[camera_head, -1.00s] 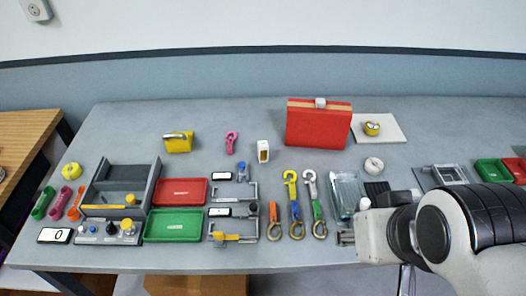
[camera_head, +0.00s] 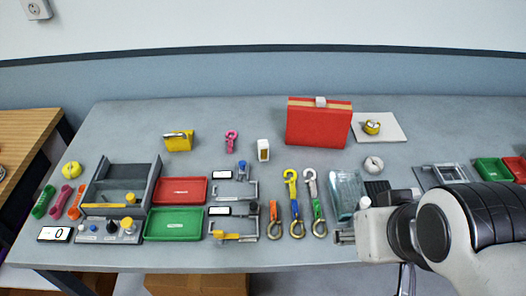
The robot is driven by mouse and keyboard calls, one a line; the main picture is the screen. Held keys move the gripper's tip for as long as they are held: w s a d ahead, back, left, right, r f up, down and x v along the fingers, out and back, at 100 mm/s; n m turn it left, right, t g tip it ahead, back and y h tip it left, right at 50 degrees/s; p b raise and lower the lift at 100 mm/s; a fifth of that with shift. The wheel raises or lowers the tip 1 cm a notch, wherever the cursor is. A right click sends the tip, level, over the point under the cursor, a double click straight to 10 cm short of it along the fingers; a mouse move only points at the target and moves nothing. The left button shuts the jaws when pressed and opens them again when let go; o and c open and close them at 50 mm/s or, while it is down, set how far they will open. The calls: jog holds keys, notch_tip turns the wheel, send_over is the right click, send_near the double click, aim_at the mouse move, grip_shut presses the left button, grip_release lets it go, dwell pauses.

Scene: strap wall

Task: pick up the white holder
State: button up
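A small white holder (camera_head: 263,150) stands upright on the table, left of the red box and right of the pink hook. It has a dark and tan opening on its front face. My gripper (camera_head: 344,237) is near the table's front edge, at the lower right of the holder and well apart from it. Only its grey finger ends show, left of my white wrist. They are too small to tell whether they are open or shut, and I see nothing held in them.
A red box (camera_head: 318,127) stands right of the holder, a pink hook (camera_head: 231,140) and a yellow block (camera_head: 179,141) left. Several strap hooks (camera_head: 294,205) lie in front. Red (camera_head: 179,191) and green (camera_head: 173,225) trays are front left. Bare table surrounds the holder.

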jog(key=w+a+f+t, duration=0.1)
jog(key=w+a+t, duration=0.1)
jog(key=w, duration=1.1)
jog(key=n+t+y, duration=0.1)
jog(key=t+y, duration=0.1)
jog(key=t, duration=0.1)
send_near(264, 146)
jog(key=s+d+r, duration=0.3)
jog(key=d+r, duration=0.1)
jog(key=r, duration=0.1)
jog(key=shift+w+a+f+n+t, duration=0.15)
jog(key=shift+w+a+f+t, duration=0.3)
jog(key=shift+w+a+f, duration=0.65)
jog(key=shift+w+a+f+n+t, duration=0.2)
jog(key=shift+w+a+f+t, duration=0.4)
jog(key=shift+f, duration=1.05)
jog(key=shift+w+a+f+n+t, duration=0.15)
jog(key=shift+w+a+f+t, duration=0.25)
jog(key=shift+w+f, duration=0.85)
jog(key=shift+s+a+f, duration=0.1)
jog(key=shift+f, duration=0.05)
jog(key=shift+x, duration=1.2)
jog(key=shift+f, duration=0.1)
jog(key=shift+x, duration=2.55)
